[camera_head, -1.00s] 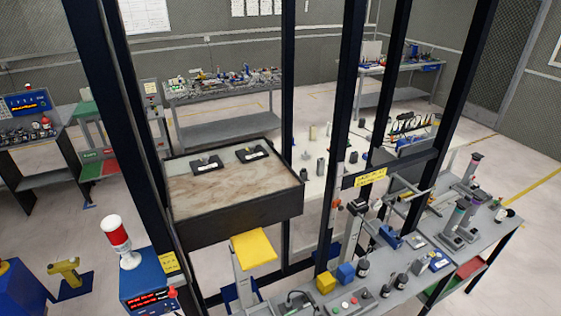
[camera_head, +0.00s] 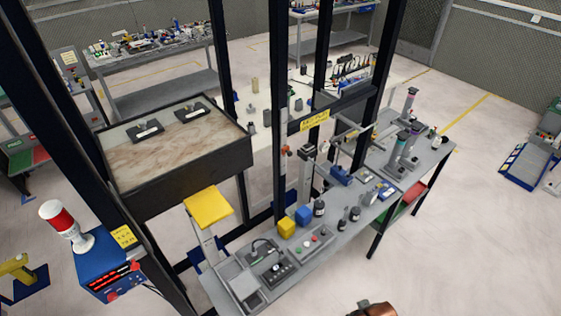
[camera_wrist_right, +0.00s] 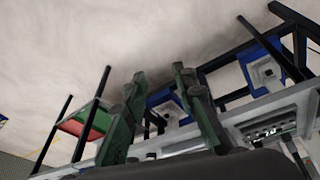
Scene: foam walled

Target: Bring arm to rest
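My right gripper (camera_wrist_right: 160,80) shows in the right wrist view as two dark green fingers standing well apart. The space between their tips is empty. Beyond them are the grey edge of a workbench (camera_wrist_right: 245,118) and the pale floor. My left gripper is not seen in any view.
In the head view a grey workbench (camera_head: 330,228) with several small devices stands in front of black frame posts (camera_head: 228,60). A red-white signal light (camera_head: 62,220) is at lower left. The right floor is largely open.

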